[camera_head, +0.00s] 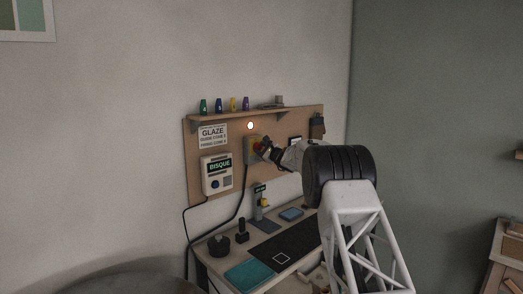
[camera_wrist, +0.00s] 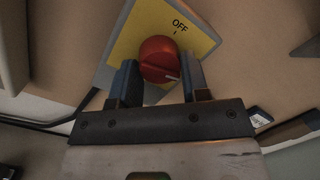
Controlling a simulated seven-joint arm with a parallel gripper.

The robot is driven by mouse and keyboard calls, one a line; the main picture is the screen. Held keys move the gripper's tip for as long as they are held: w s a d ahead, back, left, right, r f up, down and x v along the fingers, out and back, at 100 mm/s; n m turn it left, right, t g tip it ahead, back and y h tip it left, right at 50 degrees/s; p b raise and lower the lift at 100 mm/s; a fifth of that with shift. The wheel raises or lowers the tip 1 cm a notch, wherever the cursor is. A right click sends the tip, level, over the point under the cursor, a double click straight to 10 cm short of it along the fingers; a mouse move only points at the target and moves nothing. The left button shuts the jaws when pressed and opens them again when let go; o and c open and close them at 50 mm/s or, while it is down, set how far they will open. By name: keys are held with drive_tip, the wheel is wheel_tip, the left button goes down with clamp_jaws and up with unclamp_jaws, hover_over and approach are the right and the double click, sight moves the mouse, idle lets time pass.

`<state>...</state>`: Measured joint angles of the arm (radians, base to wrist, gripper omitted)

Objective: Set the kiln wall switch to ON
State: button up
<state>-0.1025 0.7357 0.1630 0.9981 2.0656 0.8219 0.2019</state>
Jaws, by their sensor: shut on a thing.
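The kiln wall switch is a grey box with a yellow face plate (camera_wrist: 205,42) and a round red knob (camera_wrist: 158,54). In the wrist view the word OFF and a small tick stand above the knob. The knob's white mark points to the lower right, away from the OFF tick. My gripper (camera_wrist: 156,80) is shut on the red knob, one finger on each side. The ON label is not visible. In the head view my gripper (camera_head: 265,150) reaches the switch (camera_head: 250,152) on the wooden board and partly covers it.
A lamp (camera_head: 250,125) glows above the switch. A controller box reading BISQUE (camera_head: 217,175) hangs left of it, under a GLAZE sign (camera_head: 212,135). A shelf (camera_head: 240,117) with several coloured bottles runs above. The workbench (camera_head: 215,262) below holds tools and mats.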

drive_tip(key=shift+m, duration=1.3)
drive_tip(key=o, duration=0.9)
drive_tip(key=shift+o, duration=0.2)
drive_tip(key=shift+s+d, duration=0.1)
drive_tip(key=v, duration=0.7)
drive_tip(key=shift+s, duration=0.3)
drive_tip(key=shift+d+f, duration=0.1)
